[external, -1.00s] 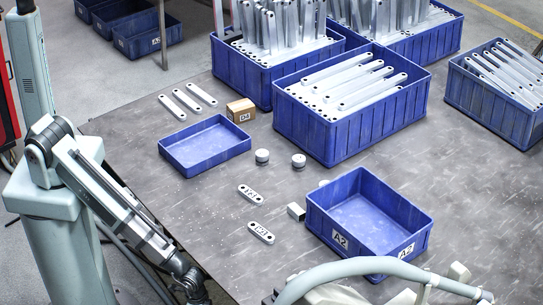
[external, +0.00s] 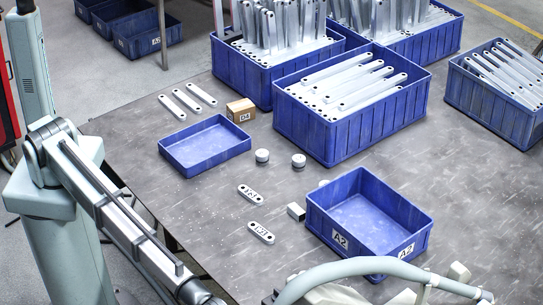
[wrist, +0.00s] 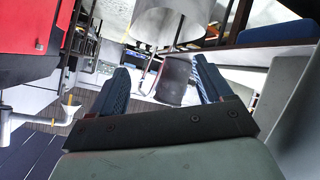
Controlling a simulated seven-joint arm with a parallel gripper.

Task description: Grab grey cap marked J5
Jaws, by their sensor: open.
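Two short round grey caps stand on the table in the external view, one on the left (external: 262,156) and one on the right (external: 298,160).
Flat brackets (external: 250,195) lie in front. Large bins of brackets (external: 348,127) fill the back.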

